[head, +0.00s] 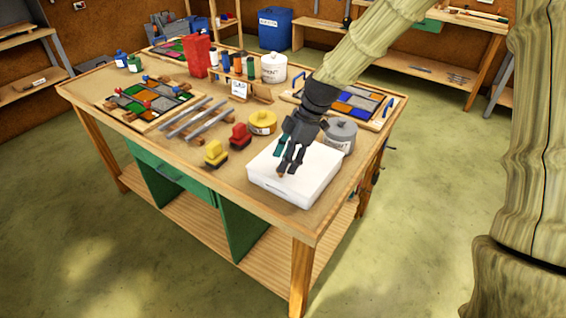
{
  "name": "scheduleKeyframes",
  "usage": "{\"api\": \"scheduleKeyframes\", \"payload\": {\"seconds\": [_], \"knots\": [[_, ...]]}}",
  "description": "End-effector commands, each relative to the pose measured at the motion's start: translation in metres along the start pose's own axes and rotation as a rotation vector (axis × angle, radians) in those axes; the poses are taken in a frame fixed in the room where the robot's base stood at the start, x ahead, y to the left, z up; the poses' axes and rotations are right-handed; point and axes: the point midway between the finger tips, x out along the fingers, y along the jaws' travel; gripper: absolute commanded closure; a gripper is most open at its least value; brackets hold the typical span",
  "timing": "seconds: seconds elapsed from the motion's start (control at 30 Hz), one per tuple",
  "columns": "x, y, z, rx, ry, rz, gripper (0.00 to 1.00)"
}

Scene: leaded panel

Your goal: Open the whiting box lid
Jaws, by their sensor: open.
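A white flat box (295,184) sits at the near right corner of the wooden workbench. I take it for the whiting box; its white lid is on and looks shut. My gripper (288,171) is open, with dark fingers pointing down over the middle of the lid. A small brownish bit shows at the fingertips, perhaps a handle on the lid. I cannot tell whether the fingers touch it. The gripper hides part of the lid and its far edge.
Behind the box stand a grey round tin (341,135) and a yellow tin (263,122). Metal strips (193,119), coloured panels and a red container (199,56) are farther off.

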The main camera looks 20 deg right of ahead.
Motion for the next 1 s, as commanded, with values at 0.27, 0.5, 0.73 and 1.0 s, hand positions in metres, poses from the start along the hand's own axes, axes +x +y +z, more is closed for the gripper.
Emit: {"api": "scheduleKeyframes", "payload": {"seconds": [0.27,0.5,0.73,1.0], "knots": [[0.021,0.0,0.0,0.0,0.001,0.0,0.53],[0.025,0.0,0.0,0.0,0.001,0.001,0.53],[0.025,0.0,0.0,0.0,0.001,0.001,0.69],[0.025,0.0,0.0,0.0,0.001,0.001,1.0]]}}
